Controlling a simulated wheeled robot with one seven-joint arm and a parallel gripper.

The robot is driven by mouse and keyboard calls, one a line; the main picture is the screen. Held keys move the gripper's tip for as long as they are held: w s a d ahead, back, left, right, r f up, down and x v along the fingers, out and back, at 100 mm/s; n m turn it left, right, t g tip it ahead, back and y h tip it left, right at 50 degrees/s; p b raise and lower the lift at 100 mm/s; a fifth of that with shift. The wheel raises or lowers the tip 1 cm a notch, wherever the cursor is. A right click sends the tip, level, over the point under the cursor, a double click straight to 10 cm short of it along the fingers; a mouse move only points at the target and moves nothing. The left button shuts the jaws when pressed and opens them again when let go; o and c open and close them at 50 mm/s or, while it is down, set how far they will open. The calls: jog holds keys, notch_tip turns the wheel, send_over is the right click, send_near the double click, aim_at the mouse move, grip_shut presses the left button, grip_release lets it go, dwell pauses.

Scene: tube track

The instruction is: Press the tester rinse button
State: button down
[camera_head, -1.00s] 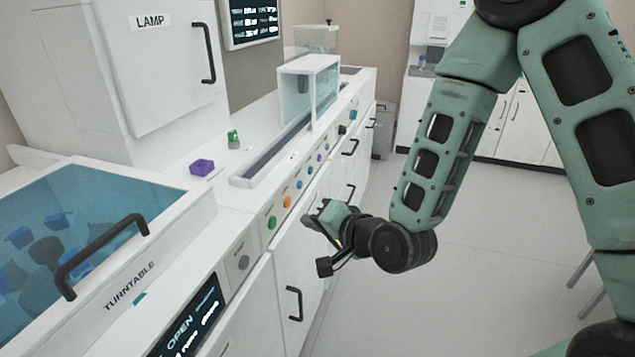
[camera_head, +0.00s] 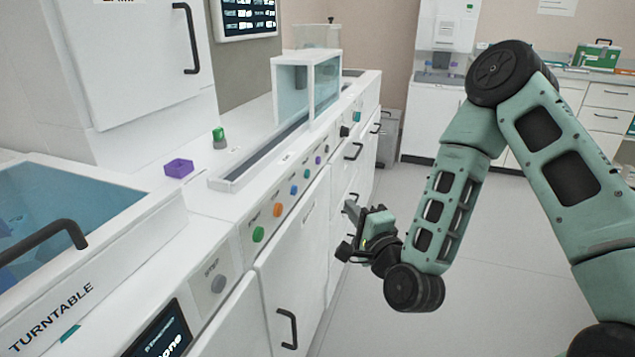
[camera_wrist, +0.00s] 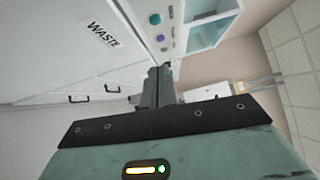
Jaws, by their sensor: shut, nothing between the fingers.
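A row of small coloured buttons runs along the counter's front panel in the head view: a green button (camera_head: 258,234), an orange button (camera_head: 278,210), a blue button (camera_head: 293,190) and more farther back. Their labels are too small to read, so I cannot tell which one is the tester rinse button. The wrist view shows a teal button (camera_wrist: 155,18) and a purple button (camera_wrist: 160,38) beyond the fingers. My gripper (camera_head: 350,208) is shut and empty, in front of the cabinet doors, below and right of the button row. Its closed fingers (camera_wrist: 158,78) point toward the panel end in the wrist view.
The turntable (camera_head: 110,290) with its black handle is at the left. A purple block (camera_head: 179,168) and a green-capped vial (camera_head: 219,138) stand on the counter. A clear-sided box (camera_head: 308,85) stands over the track. Cabinet handles stick out below. The floor at right is clear.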

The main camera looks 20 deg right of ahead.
jog(key=shift+w+f+b, duration=0.15)
jog(key=shift+b, duration=0.15)
jog(key=b, duration=0.6)
send_near(307, 174)
jog(key=w+d, duration=0.2)
jog(key=w, duration=0.4)
jog(key=shift+w+a+f, duration=0.15)
jog(key=shift+w+a, duration=0.45)
